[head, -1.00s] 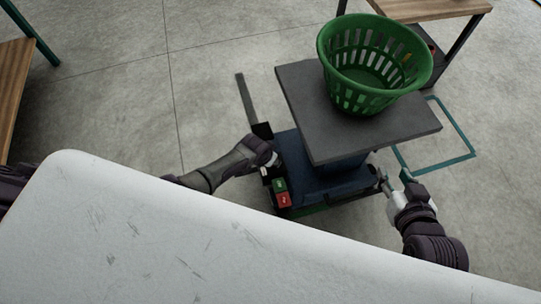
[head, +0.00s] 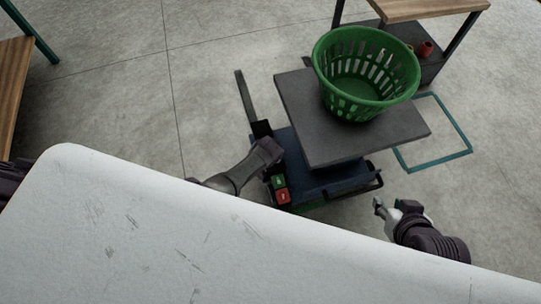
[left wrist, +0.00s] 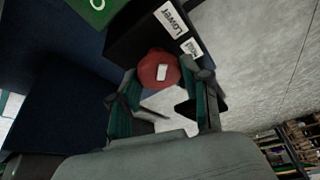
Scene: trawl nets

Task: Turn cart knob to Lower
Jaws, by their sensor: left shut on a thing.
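The cart (head: 325,185) has a dark grey platform (head: 325,140) with a green basket on it. My left gripper (head: 266,154) is at the cart's left side, its fingertips hidden in the head view. In the left wrist view, my left gripper (left wrist: 162,88) is shut on the red knob (left wrist: 158,66), which has a white mark. A "Lower" label (left wrist: 171,20) and a smaller label (left wrist: 191,47), hard to read, are on the black panel beyond the knob. My right gripper (head: 389,208) looks open and empty, apart from the cart's right-hand handle (head: 370,186).
The green basket (head: 366,105) stands on the platform. Green and red buttons (head: 281,190) are on the cart's near left corner. A wooden-topped shelf (head: 425,8) stands behind. A teal square outline (head: 450,160) marks the floor at right. A white surface (head: 150,235) fills the foreground.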

